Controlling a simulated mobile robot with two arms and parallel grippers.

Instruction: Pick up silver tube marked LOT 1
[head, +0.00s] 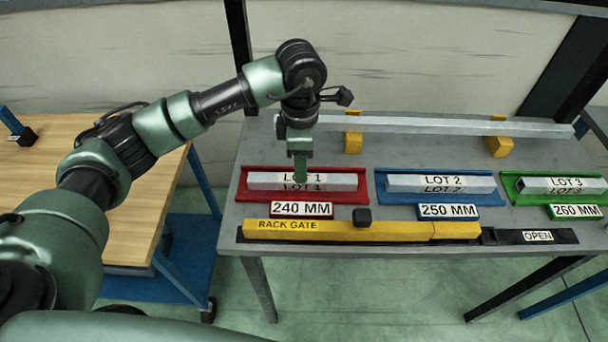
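The silver tube marked LOT 1 (335,181) lies in a red tray (360,196) at the left of the grey table. My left gripper (300,172) points down at the tube, left of its middle, and its fingertips overlap the tube in the picture. I cannot tell whether the fingers touch it or are closed around it. The tube appears to rest in the tray. My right gripper is not in view.
Silver tubes LOT 2 (465,184) and LOT 3 (567,185) lie in a blue and a green tray to the right. A yellow rack gate (390,231) runs along the front edge. A long silver bar (430,126) lies behind on yellow blocks. A wooden bench (85,165) stands left.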

